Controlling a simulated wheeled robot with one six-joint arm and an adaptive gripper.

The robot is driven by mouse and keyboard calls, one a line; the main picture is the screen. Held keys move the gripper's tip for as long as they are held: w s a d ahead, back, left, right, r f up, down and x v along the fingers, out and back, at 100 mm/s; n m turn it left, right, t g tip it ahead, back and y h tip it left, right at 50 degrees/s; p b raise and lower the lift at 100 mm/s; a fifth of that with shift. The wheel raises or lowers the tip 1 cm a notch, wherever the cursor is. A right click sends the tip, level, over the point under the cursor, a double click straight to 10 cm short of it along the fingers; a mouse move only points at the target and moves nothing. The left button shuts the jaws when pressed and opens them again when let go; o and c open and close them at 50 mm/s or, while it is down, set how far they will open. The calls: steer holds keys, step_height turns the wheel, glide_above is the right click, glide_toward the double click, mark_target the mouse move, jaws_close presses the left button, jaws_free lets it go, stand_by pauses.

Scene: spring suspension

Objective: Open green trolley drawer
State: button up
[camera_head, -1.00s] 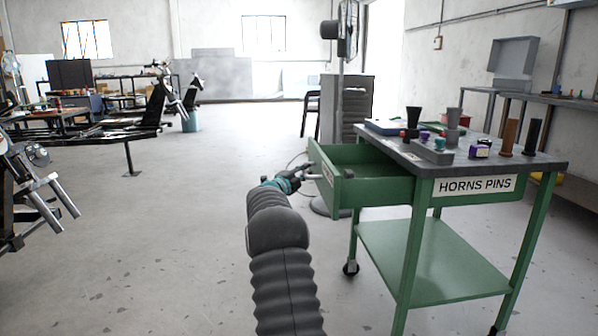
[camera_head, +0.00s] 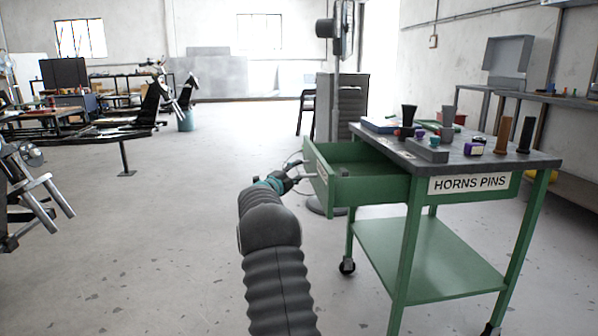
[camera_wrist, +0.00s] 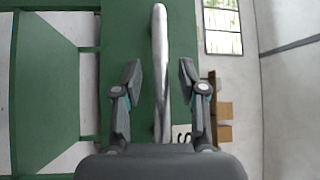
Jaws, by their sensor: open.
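The green trolley (camera_head: 395,284) stands at the right in the head view. Its green drawer (camera_head: 365,190) is pulled well out toward the left, and its inside shows from above. My gripper (camera_head: 300,170) is just left of the drawer front. In the wrist view the metal handle (camera_wrist: 160,60) runs lengthwise between the two fingers of my gripper (camera_wrist: 160,76). The fingers are open, with a gap on each side of the handle. The green drawer front (camera_wrist: 120,30) lies behind it.
Several pins and small parts stand on the trolley's grey top (camera_head: 470,162). A fan (camera_head: 338,60) and a grey cabinet (camera_head: 352,100) stand behind the drawer. A motorcycle part (camera_head: 35,195) is at the far left.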

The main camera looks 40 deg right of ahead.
steer(key=v, duration=1.1)
